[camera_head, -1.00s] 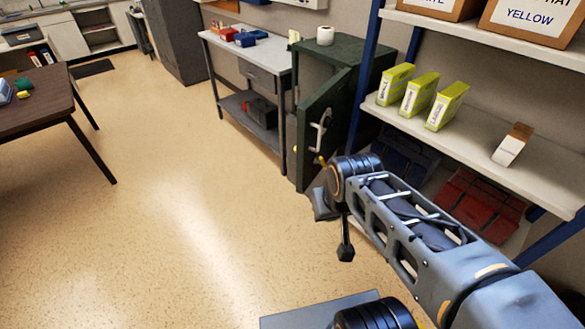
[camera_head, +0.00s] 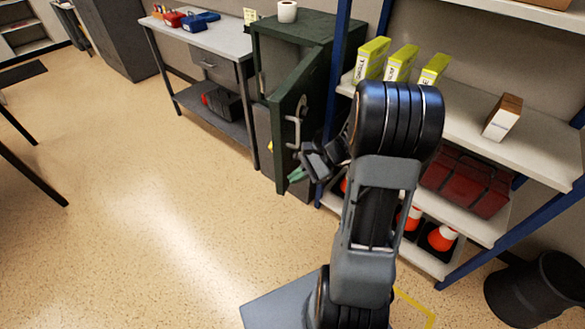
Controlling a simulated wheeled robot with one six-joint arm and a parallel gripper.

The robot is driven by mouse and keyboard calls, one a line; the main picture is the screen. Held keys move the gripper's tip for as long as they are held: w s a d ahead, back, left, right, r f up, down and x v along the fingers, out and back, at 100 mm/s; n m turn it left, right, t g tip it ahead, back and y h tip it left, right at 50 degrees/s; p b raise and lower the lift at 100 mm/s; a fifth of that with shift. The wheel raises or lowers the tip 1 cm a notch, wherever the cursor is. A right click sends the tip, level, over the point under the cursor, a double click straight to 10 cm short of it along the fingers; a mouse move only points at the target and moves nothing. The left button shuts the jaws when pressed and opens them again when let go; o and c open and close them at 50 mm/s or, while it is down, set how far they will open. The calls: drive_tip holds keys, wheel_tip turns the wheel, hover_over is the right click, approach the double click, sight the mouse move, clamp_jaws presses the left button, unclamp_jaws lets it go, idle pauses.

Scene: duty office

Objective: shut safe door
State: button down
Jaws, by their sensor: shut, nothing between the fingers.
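The dark green safe (camera_head: 305,26) stands between the grey workbench and the shelving, with a white roll on its top. Its door (camera_head: 296,120) is part open and swung out toward me, with a pale handle (camera_head: 296,122) on its face. My gripper (camera_head: 300,172) is beside the lower part of the door, just below and right of the handle. It is shut and holds nothing. I cannot tell whether it touches the door. My arm hides part of the shelving behind it.
The shelving (camera_head: 520,150) on the right holds yellow-green boxes (camera_head: 400,62), a small carton (camera_head: 503,117), a red case (camera_head: 465,183) and orange cones (camera_head: 443,237). The workbench (camera_head: 205,45) stands left of the safe. A black bin (camera_head: 535,288) is at lower right. Open floor (camera_head: 150,220) lies left.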

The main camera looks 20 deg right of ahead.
drive_tip(key=w+d+f+m+t+y, duration=0.2)
drive_tip(key=w+d+f+m+t, duration=0.1)
drive_tip(key=d+f+m+t, duration=0.25)
drive_tip(key=m+t+b, duration=0.2)
drive_tip(key=m+t, duration=0.3)
drive_tip(key=m, duration=0.1)
approach(286, 162)
drive_tip(key=shift+m+t+h, duration=0.25)
drive_tip(key=shift+h, duration=0.35)
drive_tip(key=x, duration=0.3)
drive_tip(key=p+x, duration=0.1)
drive_tip(key=x, duration=0.3)
drive_tip(key=shift+a+r, duration=0.2)
drive_tip(key=shift+a, duration=0.2)
